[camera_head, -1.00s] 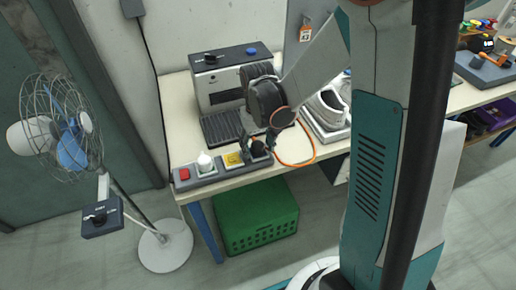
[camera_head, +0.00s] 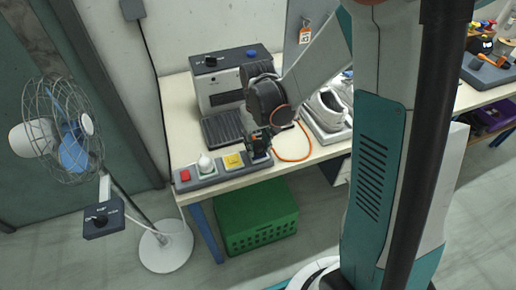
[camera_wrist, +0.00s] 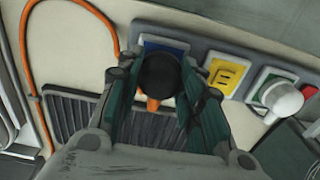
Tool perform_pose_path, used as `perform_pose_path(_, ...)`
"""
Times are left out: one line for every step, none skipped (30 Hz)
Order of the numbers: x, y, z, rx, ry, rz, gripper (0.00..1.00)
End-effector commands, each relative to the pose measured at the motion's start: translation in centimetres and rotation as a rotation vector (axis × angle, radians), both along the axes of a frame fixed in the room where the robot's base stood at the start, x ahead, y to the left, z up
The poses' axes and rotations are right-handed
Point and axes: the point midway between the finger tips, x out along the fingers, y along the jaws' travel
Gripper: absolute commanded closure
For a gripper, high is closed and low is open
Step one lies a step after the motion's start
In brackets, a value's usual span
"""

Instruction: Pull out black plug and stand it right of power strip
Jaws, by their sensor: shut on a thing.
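My gripper (camera_head: 259,147) points down over the right end of the grey power strip (camera_head: 220,173). In the wrist view its dark green fingers (camera_wrist: 160,92) are closed around the black plug (camera_wrist: 160,72), which has an orange cord end. The plug lies over the blue socket (camera_wrist: 172,45); I cannot tell whether its pins are still in. Next to it is an empty-looking yellow socket (camera_wrist: 228,73). A white plug (camera_wrist: 284,97) sits in the socket beyond; in the head view it stands upright (camera_head: 205,164). A red switch (camera_head: 185,175) ends the strip.
A machine with a dark ribbed tray (camera_head: 224,128) stands behind the strip. White shoes (camera_head: 328,108) stand to the right. The orange cable (camera_head: 300,156) loops over the table (camera_head: 190,140) right of the strip. A fan (camera_head: 62,130) stands left; a green crate (camera_head: 256,215) is below.

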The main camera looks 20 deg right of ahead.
Motion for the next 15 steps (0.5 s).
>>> perform_pose_path(0.0, 0.0, 0.3, 0.000, 0.000, 0.000, 1.00)
perform_pose_path(0.0, 0.0, 0.4, 0.000, 0.000, 0.000, 1.00)
perform_pose_path(0.0, 0.0, 0.6, 0.000, 0.000, 0.000, 1.00)
perform_pose_path(0.0, 0.0, 0.7, 0.000, 0.000, 0.000, 1.00)
perform_pose_path(0.0, 0.0, 0.8, 0.000, 0.000, 0.000, 1.00)
perform_pose_path(0.0, 0.0, 0.9, 0.000, 0.000, 0.000, 1.00)
perform_pose_path(0.0, 0.0, 1.0, 0.000, 0.000, 0.000, 1.00)
perform_pose_path(0.0, 0.0, 1.1, 0.000, 0.000, 0.000, 1.00)
perform_pose_path(0.0, 0.0, 1.3, 0.000, 0.000, 0.000, 1.00)
perform_pose_path(0.0, 0.0, 1.4, 0.000, 0.000, 0.000, 1.00)
perform_pose_path(0.0, 0.0, 1.5, 0.000, 0.000, 0.000, 1.00)
perform_pose_path(0.0, 0.0, 1.6, 0.000, 0.000, 0.000, 1.00)
perform_pose_path(0.0, 0.0, 1.7, 0.000, 0.000, 0.000, 1.00)
perform_pose_path(0.0, 0.0, 1.9, 0.000, 0.000, 0.000, 1.00)
perform_pose_path(0.0, 0.0, 2.0, 0.000, 0.000, 0.000, 1.00)
